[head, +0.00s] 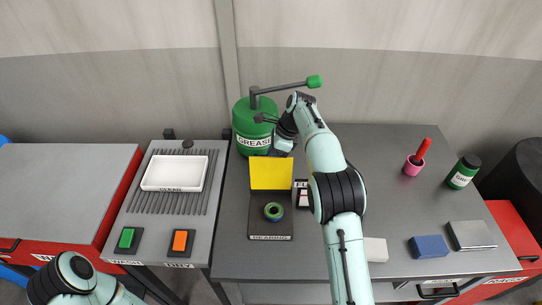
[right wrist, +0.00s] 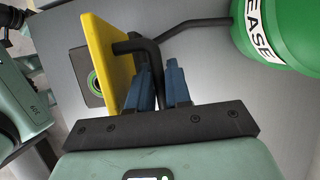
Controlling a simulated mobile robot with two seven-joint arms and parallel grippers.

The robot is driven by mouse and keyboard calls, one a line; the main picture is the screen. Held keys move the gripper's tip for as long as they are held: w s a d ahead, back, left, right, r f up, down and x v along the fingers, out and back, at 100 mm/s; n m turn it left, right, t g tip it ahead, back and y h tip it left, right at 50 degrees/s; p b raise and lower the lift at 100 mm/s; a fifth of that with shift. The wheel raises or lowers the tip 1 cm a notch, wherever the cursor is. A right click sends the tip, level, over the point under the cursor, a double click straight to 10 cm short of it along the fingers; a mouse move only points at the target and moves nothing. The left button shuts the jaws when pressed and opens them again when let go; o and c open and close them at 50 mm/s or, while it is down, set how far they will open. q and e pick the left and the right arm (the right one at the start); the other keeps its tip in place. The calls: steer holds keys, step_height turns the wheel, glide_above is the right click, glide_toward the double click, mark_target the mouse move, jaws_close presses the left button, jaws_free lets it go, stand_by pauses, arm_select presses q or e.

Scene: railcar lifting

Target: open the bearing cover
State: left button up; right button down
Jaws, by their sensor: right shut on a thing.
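The yellow bearing cover (head: 271,174) stands raised at the back edge of the dark bearing box (head: 258,223), labelled BEARING. The box's inside is exposed, with a green and dark ring (head: 273,211) in it. My right gripper (head: 275,152) is behind the cover's upper edge. In the right wrist view, the blue fingers of my right gripper (right wrist: 168,82) are shut on the black bent handle (right wrist: 150,47) of the yellow cover (right wrist: 106,58). In the head view the handle is hidden. Only part of my left arm shows at the lower left; its gripper is out of view.
The green grease drum (head: 254,121) stands close behind my right gripper and also shows in the right wrist view (right wrist: 285,32). A white tray (head: 174,173) is on the left bench. A pink cup (head: 413,166), blue box (head: 429,247) and green can (head: 463,172) stand farther right.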

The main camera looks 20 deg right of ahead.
stand_by(0.5)
steer(key=c, duration=1.2)
jaws_free()
steer(key=shift+o, duration=0.2)
steer(key=shift+r, duration=0.1)
steer(key=v, duration=0.7)
steer(key=shift+d+r, duration=0.1)
